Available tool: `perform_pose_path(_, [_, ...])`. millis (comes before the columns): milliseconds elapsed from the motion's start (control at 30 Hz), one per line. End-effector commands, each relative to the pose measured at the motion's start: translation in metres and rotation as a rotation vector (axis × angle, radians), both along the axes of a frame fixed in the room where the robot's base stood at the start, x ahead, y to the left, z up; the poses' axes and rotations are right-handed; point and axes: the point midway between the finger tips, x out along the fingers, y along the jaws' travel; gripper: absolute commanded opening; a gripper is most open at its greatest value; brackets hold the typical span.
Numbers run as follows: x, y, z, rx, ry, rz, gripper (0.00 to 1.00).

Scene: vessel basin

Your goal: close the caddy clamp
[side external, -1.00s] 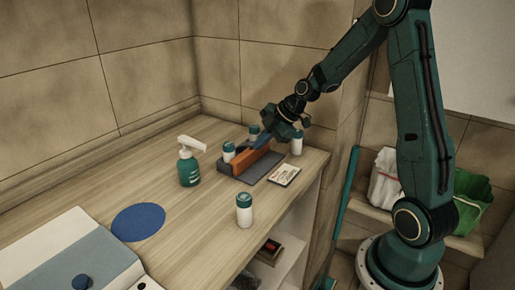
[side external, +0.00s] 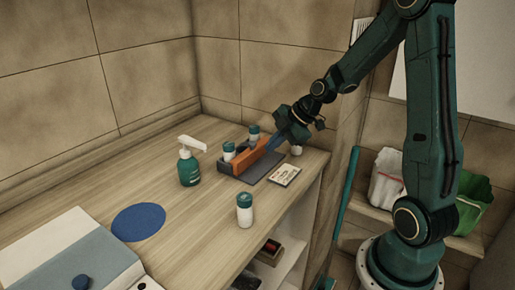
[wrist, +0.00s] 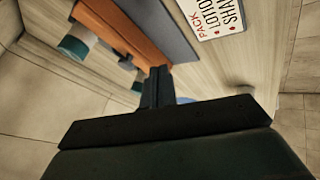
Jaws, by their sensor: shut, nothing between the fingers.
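The caddy has a dark grey base (side external: 266,172) near the counter's right end, with an upright orange clamp bar (side external: 248,160) along it. In the wrist view the orange bar (wrist: 125,32) runs beside the grey base (wrist: 168,32). White bottles with teal caps (side external: 228,152) (side external: 253,135) stand behind the bar.
A card with lettering (side external: 284,175) lies right of the caddy. A teal pump bottle (side external: 189,167) stands to the left, a white bottle (side external: 244,210) in front. Another bottle (side external: 297,150) is partly hidden by my gripper. A blue disc (side external: 138,222) lies on open counter.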

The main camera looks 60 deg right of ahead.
Motion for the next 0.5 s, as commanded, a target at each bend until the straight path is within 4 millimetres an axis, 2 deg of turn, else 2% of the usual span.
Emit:
perform_pose_path(300, [-0.028, -0.014, 0.041, -0.002, -0.002, -0.005, 0.0])
perform_pose_path(500, [-0.042, -0.019, 0.061, -0.002, -0.002, -0.002, 0.0])
